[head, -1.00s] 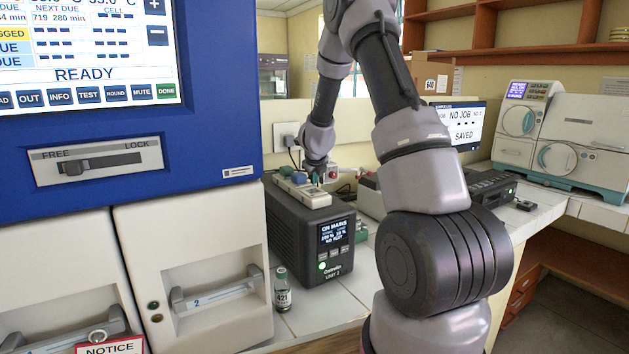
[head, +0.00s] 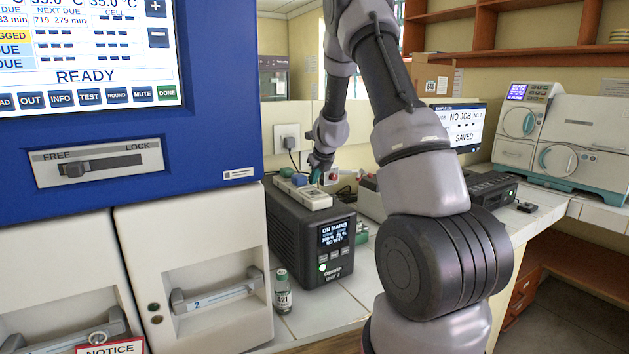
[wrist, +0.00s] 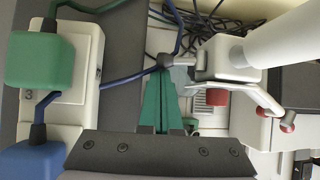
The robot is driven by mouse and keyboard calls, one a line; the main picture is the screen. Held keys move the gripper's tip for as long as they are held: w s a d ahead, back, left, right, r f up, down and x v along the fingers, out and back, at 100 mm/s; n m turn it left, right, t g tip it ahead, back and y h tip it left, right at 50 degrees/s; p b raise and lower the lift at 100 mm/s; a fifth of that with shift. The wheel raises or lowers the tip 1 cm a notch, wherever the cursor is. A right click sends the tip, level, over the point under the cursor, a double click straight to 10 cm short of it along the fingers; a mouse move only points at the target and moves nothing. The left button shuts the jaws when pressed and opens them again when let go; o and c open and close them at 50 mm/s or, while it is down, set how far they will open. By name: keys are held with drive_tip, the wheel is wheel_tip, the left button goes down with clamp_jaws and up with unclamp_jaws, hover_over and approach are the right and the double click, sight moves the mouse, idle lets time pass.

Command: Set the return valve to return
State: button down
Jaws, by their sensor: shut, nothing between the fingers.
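In the wrist view, a white pipe (wrist: 290,38) comes in from the upper right to a pale fitting (wrist: 218,58). A curved pale arm with red tips (wrist: 262,92) and a red cap (wrist: 217,98) sit at this fitting, which looks like the valve. Its labels cannot be read. My gripper (wrist: 162,88) has green fingers, shut and empty, just left of the fitting. I cannot tell whether they touch it. In the head view my gripper (head: 316,178) is small, behind the dark power unit, near a red part (head: 333,178).
The dark power unit (head: 310,240) carries a white socket strip (head: 305,195) with green (wrist: 38,60) and blue (wrist: 32,160) plugs. Cables run close to my fingers. A small vial (head: 282,292) stands in front. The blue-fronted incubator (head: 215,140) fills the left.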

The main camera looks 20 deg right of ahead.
drive_tip(key=shift+r, duration=0.3)
drive_tip(key=shift+w+d+r+m+g+y, duration=0.15)
drive_tip(key=shift+r+m+y, duration=0.35)
drive_tip(key=shift+y, duration=0.75)
drive_tip(key=shift+s+d+r+m+g+y, duration=0.1)
drive_tip(key=shift+r+m+g+y, duration=0.25)
drive_tip(key=shift+y, duration=0.9)
drive_tip(key=shift+a+r+y, duration=0.1)
drive_tip(key=shift+r+y, duration=0.1)
drive_tip(key=shift+y, duration=0.1)
drive_tip(key=shift+r, duration=0.3)
drive_tip(key=shift+w+r, duration=0.1)
drive_tip(key=shift+r, duration=0.7)
drive_tip(key=shift+r, duration=0.1)
drive_tip(key=d+v, duration=0.1)
drive_tip(key=v, duration=0.8)
drive_tip(key=shift+s, duration=0.35)
